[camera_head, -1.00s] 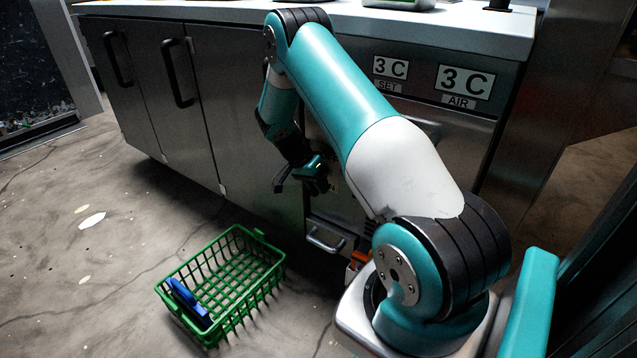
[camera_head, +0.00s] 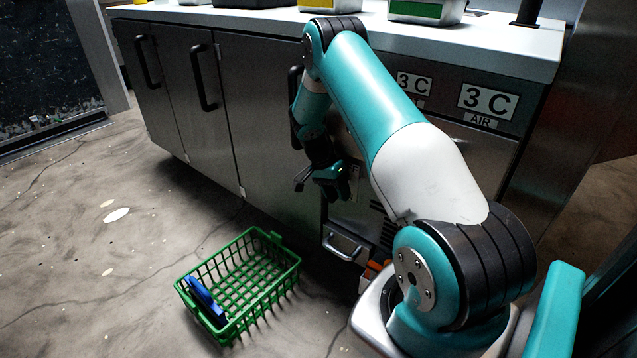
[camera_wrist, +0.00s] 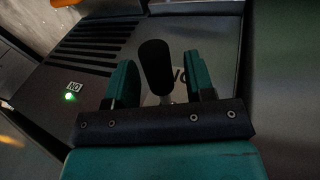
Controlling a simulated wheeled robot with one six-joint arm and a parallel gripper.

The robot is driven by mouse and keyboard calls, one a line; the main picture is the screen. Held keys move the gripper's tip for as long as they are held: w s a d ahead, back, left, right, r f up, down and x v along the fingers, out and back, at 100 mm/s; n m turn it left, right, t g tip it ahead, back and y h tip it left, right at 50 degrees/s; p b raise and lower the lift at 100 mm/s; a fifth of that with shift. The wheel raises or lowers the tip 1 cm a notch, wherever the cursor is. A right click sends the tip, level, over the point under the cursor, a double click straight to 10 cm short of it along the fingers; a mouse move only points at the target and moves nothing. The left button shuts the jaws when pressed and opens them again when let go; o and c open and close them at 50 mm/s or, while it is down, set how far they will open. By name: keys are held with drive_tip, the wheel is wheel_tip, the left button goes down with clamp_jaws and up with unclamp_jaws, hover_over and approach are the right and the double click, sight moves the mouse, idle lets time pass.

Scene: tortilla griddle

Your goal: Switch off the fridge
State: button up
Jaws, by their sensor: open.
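The fridge (camera_head: 265,130) is a steel counter unit with dark handles. Its front has two displays, each reading 3 C, marked SET and AIR. In the wrist view a switch lever with a black knob (camera_wrist: 156,66) and a metal stem stands between my gripper's fingers. A green light (camera_wrist: 70,97) glows beside a small label on the panel; the label is upside down and seems to read ON. More lettering is partly hidden behind the lever. My gripper (camera_wrist: 161,85) is open around the lever. In the head view my gripper (camera_head: 328,178) is low at the fridge front, and the lever is hidden.
A green basket (camera_head: 272,292) with a blue object (camera_head: 205,300) in it stands on the floor, left of my base. Dark vent slots (camera_wrist: 100,45) show on the panel. Colored containers (camera_head: 420,12) stand on the white countertop. Floor at the left is open.

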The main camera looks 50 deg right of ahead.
drive_tip(key=shift+f+h+b, duration=0.5)
drive_tip(key=shift+b, duration=0.45)
drive_tip(key=shift+f+m+h+b, duration=0.3)
drive_tip(key=shift+f+h+b, duration=0.2)
drive_tip(key=shift+h+b, duration=0.55)
drive_tip(key=d+p+v, duration=0.1)
drive_tip(key=p+v, duration=0.5)
drive_tip(key=v, duration=1.3)
drive_tip(key=s+a+r+n+t+y+b, duration=0.1)
drive_tip(key=a+r+n, duration=0.3)
drive_tip(key=a, duration=0.5)
drive_tip(key=s+a+r+n+t+y+b, duration=0.1)
drive_tip(key=s+a+r+n+t+y, duration=0.1)
drive_tip(key=a+n, duration=0.6)
wheel_tip(320, 180, up, 3)
drive_tip(key=s+a+t, duration=0.1)
drive_tip(key=s+a, duration=0.1)
drive_tip(key=shift+s+a+b, duration=0.15)
drive_tip(key=shift+s+b, duration=0.1)
drive_tip(key=shift+b, duration=0.05)
drive_tip(key=shift+a, duration=0.1)
